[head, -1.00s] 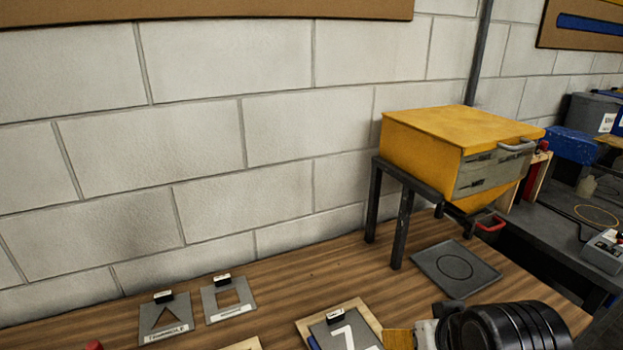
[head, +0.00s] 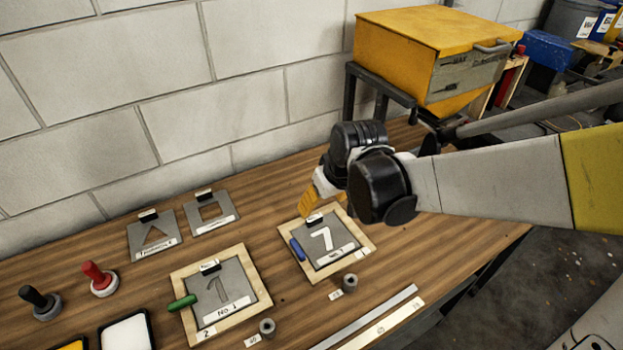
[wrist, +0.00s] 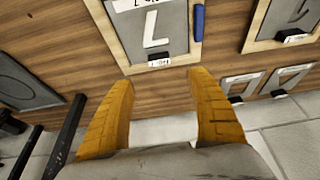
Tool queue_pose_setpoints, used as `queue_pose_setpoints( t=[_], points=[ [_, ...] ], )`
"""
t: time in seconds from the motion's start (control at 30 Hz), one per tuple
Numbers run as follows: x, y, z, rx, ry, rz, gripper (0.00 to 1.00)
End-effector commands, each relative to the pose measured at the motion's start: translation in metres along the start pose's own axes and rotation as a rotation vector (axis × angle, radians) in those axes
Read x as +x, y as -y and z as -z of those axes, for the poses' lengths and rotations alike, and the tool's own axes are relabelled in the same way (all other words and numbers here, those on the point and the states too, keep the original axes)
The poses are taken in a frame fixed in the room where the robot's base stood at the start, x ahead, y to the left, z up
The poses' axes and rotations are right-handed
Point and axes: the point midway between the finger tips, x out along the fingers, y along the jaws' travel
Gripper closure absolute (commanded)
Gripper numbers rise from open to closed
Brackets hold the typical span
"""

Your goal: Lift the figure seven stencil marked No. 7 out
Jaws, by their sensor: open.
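The No. 7 stencil (head: 330,246) is a grey plate with a white figure 7, a black tab at its back edge and a white label at its front. It lies in a light wooden frame (head: 344,269) on the bench. In the wrist view the stencil (wrist: 172,20) appears upside down at the top, beyond my fingertips. My gripper (head: 309,204) is at the frame's back edge in the head view, its yellow fingers pointing down. In the wrist view my gripper (wrist: 166,85) is open, with nothing between its fingers. The tab (wrist: 158,58) lies just past the fingertips.
A blue peg (head: 298,249) is at the frame's left side. A second frame (head: 178,281) with a No. 1 stencil lies to the left. Triangle (head: 153,239) and square (head: 211,214) plates lie behind. A yellow hopper (head: 430,55) stands at the back right.

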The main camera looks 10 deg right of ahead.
Motion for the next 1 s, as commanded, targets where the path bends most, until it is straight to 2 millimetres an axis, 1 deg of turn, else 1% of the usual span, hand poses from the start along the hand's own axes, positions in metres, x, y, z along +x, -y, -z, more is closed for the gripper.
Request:
queue_pose_setpoints(
  t=[0.2,0.3,0.57,0.8,0.9,1.0],
  points=[
    [0.036,0.001,0.0,-0.006,0.003,0.004,0.33],
    [0.051,0.001,0.0,-0.005,0.003,0.003,0.33],
    [0.069,0.001,0.0,-0.004,0.003,0.003,0.33],
    [0.106,-0.001,0.001,-0.005,0.003,0.003,0.33],
    [0.112,-0.001,0.001,-0.004,0.003,0.003,0.33],
    [0.11,-0.001,0.002,-0.004,0.003,0.003,0.33]
  ],
)
